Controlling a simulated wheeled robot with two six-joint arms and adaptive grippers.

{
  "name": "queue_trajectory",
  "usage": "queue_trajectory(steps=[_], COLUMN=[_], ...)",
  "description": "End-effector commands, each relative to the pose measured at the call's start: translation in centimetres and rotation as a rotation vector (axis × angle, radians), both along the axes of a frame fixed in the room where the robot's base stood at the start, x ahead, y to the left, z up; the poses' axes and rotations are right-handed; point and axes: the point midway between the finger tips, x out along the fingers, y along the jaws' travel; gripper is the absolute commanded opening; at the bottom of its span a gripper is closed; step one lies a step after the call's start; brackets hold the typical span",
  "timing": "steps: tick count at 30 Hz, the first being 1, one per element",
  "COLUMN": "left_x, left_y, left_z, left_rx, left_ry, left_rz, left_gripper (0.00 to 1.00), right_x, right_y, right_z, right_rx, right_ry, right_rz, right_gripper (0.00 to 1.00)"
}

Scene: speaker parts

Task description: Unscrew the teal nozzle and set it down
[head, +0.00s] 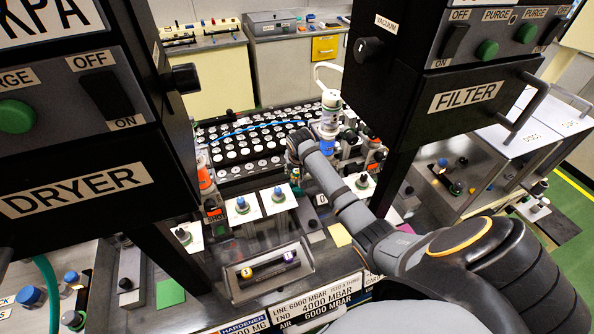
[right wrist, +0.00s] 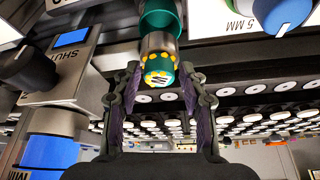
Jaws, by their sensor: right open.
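The teal nozzle (right wrist: 158,76), with yellow marks around its end, shows in the right wrist view below a metal collar (right wrist: 157,44) and a teal body (right wrist: 160,16). My right gripper (right wrist: 159,88) is open, with one finger on each side of the nozzle. I cannot tell whether either finger touches it. In the head view my right gripper (head: 298,146) is at the middle, beside a white upright unit (head: 329,112) with a blue band. The nozzle cannot be made out there. My left gripper is not in view.
A tray of several round white-topped parts (head: 240,155) lies behind the gripper. Black DRYER (head: 80,190) and FILTER (head: 468,95) housings flank the space. A valve block marked SHUT (right wrist: 65,65) is close to the left finger. A small tray (head: 270,268) sits in front, near a yellow pad (head: 340,235).

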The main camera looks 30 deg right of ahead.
Motion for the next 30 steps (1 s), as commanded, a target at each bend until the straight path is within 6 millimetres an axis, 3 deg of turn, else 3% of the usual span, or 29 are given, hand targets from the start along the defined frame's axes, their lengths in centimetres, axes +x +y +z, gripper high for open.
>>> queue_trajectory(steps=[2, 8, 13, 24, 30], left_x=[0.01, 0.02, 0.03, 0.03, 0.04], left_y=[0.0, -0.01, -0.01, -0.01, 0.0], left_z=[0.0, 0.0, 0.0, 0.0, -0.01], left_rx=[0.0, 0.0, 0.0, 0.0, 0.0], left_ry=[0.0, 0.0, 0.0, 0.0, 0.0], left_rz=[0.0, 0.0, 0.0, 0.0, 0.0], left_gripper=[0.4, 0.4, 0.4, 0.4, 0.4], right_x=[-0.01, -0.02, -0.11, -0.01, 0.04], right_y=[-0.02, -0.02, -0.26, -0.7, -0.75], right_z=[-0.01, -0.03, -0.06, 0.09, 0.09], right_rx=[0.0, 0.001, -0.002, 0.004, 0.003], right_ry=[0.0, 0.001, 0.003, 0.002, 0.001], right_rz=[0.001, 0.002, 0.075, 0.776, 1.025], right_gripper=[0.4, 0.13, 0.13, 0.13, 0.13])
